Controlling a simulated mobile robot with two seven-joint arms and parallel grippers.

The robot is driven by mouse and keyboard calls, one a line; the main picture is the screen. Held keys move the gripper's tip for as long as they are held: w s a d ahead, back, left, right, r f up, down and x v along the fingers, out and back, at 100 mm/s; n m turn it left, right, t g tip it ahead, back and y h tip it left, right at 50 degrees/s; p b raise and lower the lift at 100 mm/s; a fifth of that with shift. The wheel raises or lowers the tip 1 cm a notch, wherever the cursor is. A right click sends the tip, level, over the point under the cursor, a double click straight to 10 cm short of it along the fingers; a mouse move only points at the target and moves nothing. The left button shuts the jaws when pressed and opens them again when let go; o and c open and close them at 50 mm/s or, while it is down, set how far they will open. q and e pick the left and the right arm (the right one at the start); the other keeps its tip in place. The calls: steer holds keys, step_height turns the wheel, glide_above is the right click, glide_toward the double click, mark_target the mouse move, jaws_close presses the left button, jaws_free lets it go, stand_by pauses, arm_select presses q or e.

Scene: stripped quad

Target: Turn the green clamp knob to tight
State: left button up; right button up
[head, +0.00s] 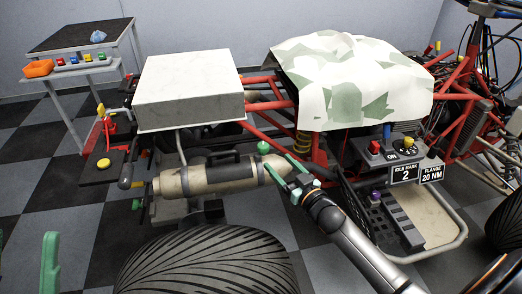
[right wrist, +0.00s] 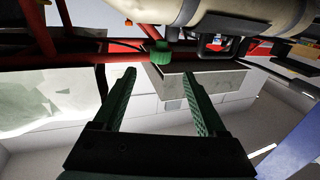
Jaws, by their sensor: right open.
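The green clamp knob (head: 263,147) sits near the right end of the beige cylinder (head: 215,178) strapped to the quad. My right gripper (head: 281,166) is open and empty, its green fingers just right of and below the knob in the head view. In the right wrist view the ribbed knob (right wrist: 160,54) lies just beyond the gap between the two fingertips (right wrist: 159,75), apart from both. No tight mark on the knob can be made out. My left gripper (head: 26,245) shows only as green fingers, set apart, at the lower left edge, away from the quad.
A big black tyre (head: 205,262) is in front of the cylinder. A pale box (head: 190,90) and a camouflage cover (head: 345,80) lie over the red frame behind. A control panel with a yellow knob (head: 408,142) stands at right. A side table (head: 75,70) is back left.

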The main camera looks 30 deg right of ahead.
mark_target(266, 150)
arm_select(q)
step_height(266, 150, down, 3)
steer(key=b, duration=0.2)
steer(key=shift+d+f+n+b, duration=0.1)
steer(key=shift+f+n+b, duration=0.05)
steer(key=shift+n+b, duration=0.25)
arm_select(e)
steer(key=w, duration=0.9)
steer(key=shift+w+a, duration=0.25)
steer(key=shift+a, duration=0.1)
jaws_close()
